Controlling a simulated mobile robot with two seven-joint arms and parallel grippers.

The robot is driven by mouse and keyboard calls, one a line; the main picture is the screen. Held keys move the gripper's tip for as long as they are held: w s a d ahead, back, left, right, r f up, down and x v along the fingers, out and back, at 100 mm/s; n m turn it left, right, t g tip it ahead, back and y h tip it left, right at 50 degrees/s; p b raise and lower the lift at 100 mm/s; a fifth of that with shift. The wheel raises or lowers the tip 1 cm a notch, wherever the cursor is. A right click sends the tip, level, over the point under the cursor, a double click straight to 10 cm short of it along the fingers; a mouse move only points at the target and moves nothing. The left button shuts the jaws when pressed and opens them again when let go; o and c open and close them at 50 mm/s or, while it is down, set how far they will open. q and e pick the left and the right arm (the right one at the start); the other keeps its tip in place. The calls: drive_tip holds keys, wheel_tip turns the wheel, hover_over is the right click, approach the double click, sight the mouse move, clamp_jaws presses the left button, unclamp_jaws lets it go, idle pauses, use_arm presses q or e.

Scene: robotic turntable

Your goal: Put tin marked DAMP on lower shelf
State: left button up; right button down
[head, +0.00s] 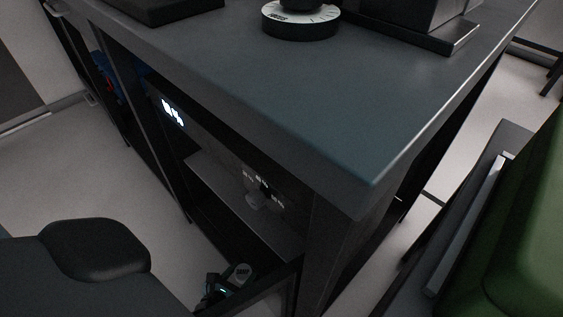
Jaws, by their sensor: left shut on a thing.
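A small dark tin (240,273) with a pale label on its top shows at the bottom of the head view; the lettering looks like DAMP but is small. My left gripper (222,290) is shut on the tin, low by the open front of the dark cabinet. Its fingers are partly lost in shadow. A shelf board (217,182) shows inside the cabinet, above and behind the tin in the picture. The space below that board is very dark, so I cannot tell whether the tin touches a surface. My right gripper is not in view.
The cabinet's thick top (330,105) overhangs the shelves, and an upright post stands right of the opening. A round dial (300,22) sits on top. A lit display (172,112) glows inside. A green padded thing (530,220) is at right. Pale floor lies at left.

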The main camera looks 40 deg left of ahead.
use_arm(q)
drive_tip(key=w+b, duration=0.1)
drive_tip(key=w, duration=0.4)
drive_tip(key=w+d+b, duration=0.1)
drive_tip(key=w, duration=0.3)
drive_tip(key=w+d+b, duration=0.1)
drive_tip(key=w, duration=0.4)
drive_tip(key=shift+w+f+b, duration=0.1)
drive_tip(key=shift+w+b, duration=0.2)
drive_tip(key=shift+w+d, duration=0.1)
drive_tip(key=shift+w, duration=0.4)
drive_tip(key=shift+f+b, duration=0.65)
drive_tip(key=shift+b, duration=0.1)
wheel_tip(320, 180, down, 2)
drive_tip(key=shift+f+b, duration=0.1)
drive_tip(key=shift+b, duration=0.85)
drive_tip(key=o, duration=1.1)
drive_tip(key=shift+f, duration=0.1)
drive_tip(key=shift+c, duration=0.2)
